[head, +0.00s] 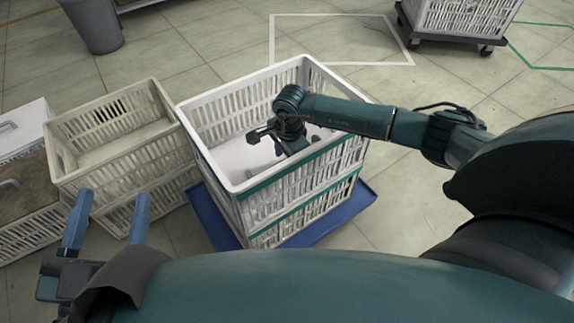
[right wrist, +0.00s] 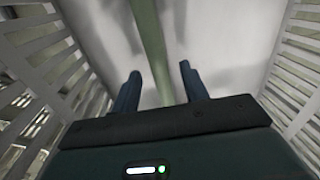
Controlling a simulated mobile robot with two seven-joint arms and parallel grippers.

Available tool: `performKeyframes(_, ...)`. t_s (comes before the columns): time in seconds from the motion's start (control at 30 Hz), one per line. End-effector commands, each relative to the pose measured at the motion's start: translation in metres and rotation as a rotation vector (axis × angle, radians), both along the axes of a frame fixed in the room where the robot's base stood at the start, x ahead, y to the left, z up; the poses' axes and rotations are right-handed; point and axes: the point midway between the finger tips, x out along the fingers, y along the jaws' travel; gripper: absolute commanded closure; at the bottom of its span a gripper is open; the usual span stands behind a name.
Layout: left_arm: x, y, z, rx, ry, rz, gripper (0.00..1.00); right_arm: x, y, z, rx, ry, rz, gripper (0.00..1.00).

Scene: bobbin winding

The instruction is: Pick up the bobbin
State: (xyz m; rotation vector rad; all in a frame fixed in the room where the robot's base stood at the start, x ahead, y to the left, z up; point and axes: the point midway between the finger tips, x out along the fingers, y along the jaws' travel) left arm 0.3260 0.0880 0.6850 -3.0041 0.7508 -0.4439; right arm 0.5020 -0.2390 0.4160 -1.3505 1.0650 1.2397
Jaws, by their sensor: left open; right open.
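A long pale green rod-like thing (right wrist: 148,38), which I take to be the bobbin, shows in the right wrist view inside a white slatted crate (head: 237,187). My right gripper (right wrist: 160,72) is open inside that crate. The rod runs between its two fingers in the picture; I cannot tell how far below the fingertips it lies. In the head view my right arm reaches over the crate and mostly hides what is at its bottom. My left gripper (head: 114,193) is open and empty, in front of the beige crate.
The white crate stands on a blue base (head: 340,213). A beige crate (head: 110,108) stands close to its left, with a lidded box (head: 22,128) beyond. The slatted walls close in on both sides of my right gripper. A wheeled crate (head: 460,15) stands far back; floor on the right is clear.

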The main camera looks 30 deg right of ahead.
Motion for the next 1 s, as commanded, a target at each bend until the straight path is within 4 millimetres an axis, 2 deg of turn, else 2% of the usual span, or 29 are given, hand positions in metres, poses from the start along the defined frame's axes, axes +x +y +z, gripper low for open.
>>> performKeyframes(0.03, 0.0029, 0.0011, 0.0091, 0.005, -0.060, -0.002, 0.42, 0.0001, 0.0015, -0.0094, 0.002, 0.001, 0.001, 0.56)
performKeyframes(0.1, 0.0042, 0.0017, 0.0133, 0.007, -0.084, -0.003, 0.42, 0.0008, 0.0016, -0.0133, 0.003, 0.001, 0.001, 0.56)
performKeyframes(0.37, 0.0043, 0.0021, 0.0159, 0.008, -0.093, -0.001, 0.42, 0.0012, 0.0016, -0.0132, 0.002, 0.000, 0.002, 0.56)
performKeyframes(0.9, 0.0044, 0.0023, 0.0152, 0.010, -0.092, 0.001, 0.42, 0.0012, 0.0013, -0.0130, 0.002, 0.000, 0.001, 1.00)
performKeyframes(1.0, 0.0045, 0.0023, 0.0149, 0.009, -0.091, 0.001, 0.42, 0.0013, 0.0013, -0.0129, 0.002, -0.001, 0.001, 1.00)
